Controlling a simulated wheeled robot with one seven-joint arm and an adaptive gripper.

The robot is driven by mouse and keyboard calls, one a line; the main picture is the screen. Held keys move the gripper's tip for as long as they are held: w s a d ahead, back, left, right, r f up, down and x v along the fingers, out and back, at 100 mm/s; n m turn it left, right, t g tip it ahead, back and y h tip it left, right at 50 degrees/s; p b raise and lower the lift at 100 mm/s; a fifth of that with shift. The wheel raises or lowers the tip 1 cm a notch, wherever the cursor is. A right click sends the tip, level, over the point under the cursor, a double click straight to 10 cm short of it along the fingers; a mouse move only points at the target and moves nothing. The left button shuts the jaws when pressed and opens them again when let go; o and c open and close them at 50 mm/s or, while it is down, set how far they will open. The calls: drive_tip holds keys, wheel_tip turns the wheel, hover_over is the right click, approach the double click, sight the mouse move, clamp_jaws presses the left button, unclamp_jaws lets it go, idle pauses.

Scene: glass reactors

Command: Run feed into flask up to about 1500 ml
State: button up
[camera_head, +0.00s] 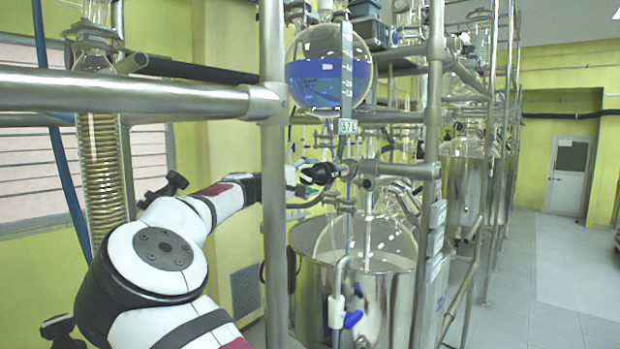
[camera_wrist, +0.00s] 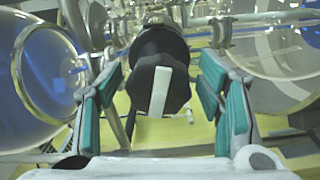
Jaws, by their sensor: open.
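A round glass feed vessel (camera_head: 310,85) with blue liquid in its lower part hangs behind the steel posts. A scale strip (camera_head: 347,60) runs down its front. Below it a large clear glass flask (camera_head: 345,240) sits in a steel bath; I cannot read its level. A black valve knob (camera_head: 322,172) with a white bar on its face stands between them. In the wrist view my gripper (camera_wrist: 160,98) is open, its teal-padded fingers on either side of the knob (camera_wrist: 178,75). In the head view a post partly hides my gripper.
Steel posts and a horizontal rail (camera_head: 130,90) stand close around my arm. A coiled glass condenser (camera_head: 100,165) is at left. A drain valve with a blue handle (camera_head: 352,319) is in front of the bath (camera_head: 375,295). The floor at right (camera_head: 560,285) is clear.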

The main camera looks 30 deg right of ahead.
drive_tip(key=v, duration=1.1)
drive_tip(key=shift+a, duration=0.3)
wheel_tip(320, 180, down, 5)
drive_tip(key=a+n+h+p, duration=0.15)
drive_tip(key=n+h, duration=0.25)
drive_tip(key=n, duration=1.3)
drive_tip(key=x, duration=0.4)
drive_tip(key=p+x, duration=0.1)
drive_tip(key=x, duration=0.4)
drive_tip(key=r+p+x, duration=0.1)
drive_tip(key=x, duration=0.4)
drive_tip(key=shift+a+f, duration=0.1)
drive_tip(key=shift+a, duration=0.1)
drive_tip(key=shift+c, duration=0.2)
drive_tip(key=c, duration=1.1)
